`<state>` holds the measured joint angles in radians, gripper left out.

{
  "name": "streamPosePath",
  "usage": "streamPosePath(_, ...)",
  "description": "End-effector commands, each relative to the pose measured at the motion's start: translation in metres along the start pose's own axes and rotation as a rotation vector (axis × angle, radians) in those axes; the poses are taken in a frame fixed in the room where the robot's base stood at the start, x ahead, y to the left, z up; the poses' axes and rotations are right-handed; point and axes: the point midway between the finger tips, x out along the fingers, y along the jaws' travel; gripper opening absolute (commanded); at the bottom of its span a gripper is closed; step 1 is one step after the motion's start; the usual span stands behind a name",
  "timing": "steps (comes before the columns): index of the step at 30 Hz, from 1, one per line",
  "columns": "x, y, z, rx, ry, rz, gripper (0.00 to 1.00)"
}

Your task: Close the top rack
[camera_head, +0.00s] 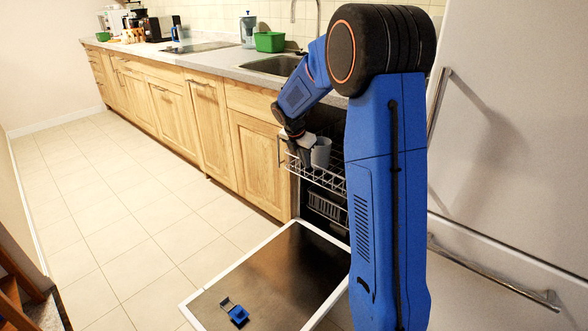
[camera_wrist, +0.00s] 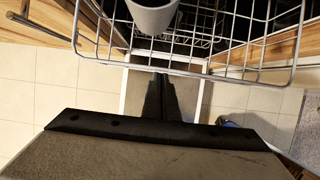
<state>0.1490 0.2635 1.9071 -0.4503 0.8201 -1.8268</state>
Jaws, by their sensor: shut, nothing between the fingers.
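The top rack (camera_head: 330,181) of the dishwasher is a wire basket, pulled out partly over the open door. Its front rail and wires fill the upper part of the wrist view (camera_wrist: 235,72). A pale grey cup (camera_head: 321,152) stands in it near the front; it also shows in the wrist view (camera_wrist: 152,16). My gripper (camera_head: 304,159) is at the front left of the rack, beside the cup. Its dark fingers (camera_wrist: 160,84) are together and empty, close to the front rail. I cannot tell whether they touch it. My arm hides the rack's right part.
The dishwasher door (camera_head: 275,270) lies open and low, with a small blue object (camera_head: 236,314) on it. A lower rack (camera_head: 328,207) sits inside. Wooden cabinets (camera_head: 205,125) run left; a fridge (camera_head: 510,130) stands right. The tiled floor on the left is clear.

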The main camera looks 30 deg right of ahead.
Motion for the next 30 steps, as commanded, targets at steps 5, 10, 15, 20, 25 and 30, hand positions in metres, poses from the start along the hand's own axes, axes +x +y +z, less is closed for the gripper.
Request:
streamPosePath(5, 0.009, 0.000, 0.021, 0.000, 0.000, 0.000, 0.00)
streamPosePath(10, 0.012, 0.000, 0.031, 0.001, 0.000, 0.000, 0.00)
streamPosePath(15, 0.013, 0.000, 0.033, 0.000, 0.000, 0.000, 0.00)
streamPosePath(20, 0.013, 0.000, 0.033, 0.000, 0.000, 0.000, 0.00)
streamPosePath(25, 0.013, 0.000, 0.032, 0.000, 0.000, 0.000, 0.00)
streamPosePath(30, 0.009, 0.005, 0.022, -0.002, 0.000, 0.000, 0.00)
